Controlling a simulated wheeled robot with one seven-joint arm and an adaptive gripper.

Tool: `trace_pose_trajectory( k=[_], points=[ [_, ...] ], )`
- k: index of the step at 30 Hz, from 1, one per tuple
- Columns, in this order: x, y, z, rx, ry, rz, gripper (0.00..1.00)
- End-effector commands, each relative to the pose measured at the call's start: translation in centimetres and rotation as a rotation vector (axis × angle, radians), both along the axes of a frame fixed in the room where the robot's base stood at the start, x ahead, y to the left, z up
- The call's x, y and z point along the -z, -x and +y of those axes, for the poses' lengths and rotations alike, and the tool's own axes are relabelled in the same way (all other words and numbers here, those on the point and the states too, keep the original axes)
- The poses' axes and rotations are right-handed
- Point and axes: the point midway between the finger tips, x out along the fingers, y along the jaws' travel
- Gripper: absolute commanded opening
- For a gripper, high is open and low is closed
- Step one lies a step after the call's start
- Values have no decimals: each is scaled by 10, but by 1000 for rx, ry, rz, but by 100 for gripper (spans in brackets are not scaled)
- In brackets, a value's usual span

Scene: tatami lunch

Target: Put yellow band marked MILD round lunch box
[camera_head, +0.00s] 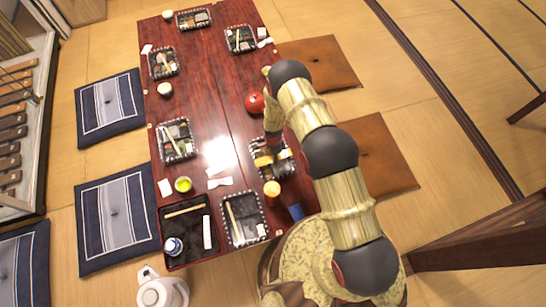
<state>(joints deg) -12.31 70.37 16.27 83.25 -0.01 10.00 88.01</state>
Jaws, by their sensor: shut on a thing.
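My gripper (267,146) points down over the right side of the dark red table. It is small here and partly hidden by my own arm. It appears shut on a yellow band (262,161), which shows as a yellow patch just below the fingers. The marking on it is too small to read. The lunch box (284,172), dark with a black-and-white patterned edge, is directly under the gripper. The band appears over or against this box; I cannot tell whether it goes round it.
A yellow-orange round item (272,188) stands just in front of that box, with a blue item (296,211) nearby. A red round object (254,103) is behind the gripper.

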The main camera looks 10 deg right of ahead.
Motion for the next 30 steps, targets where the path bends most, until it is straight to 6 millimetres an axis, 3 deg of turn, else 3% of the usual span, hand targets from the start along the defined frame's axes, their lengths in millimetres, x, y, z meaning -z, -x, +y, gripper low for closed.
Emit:
trace_pose_trajectory(
  k=[30],
  points=[
    [5, 0, 0, 0, 0, 0, 22]
  ],
)
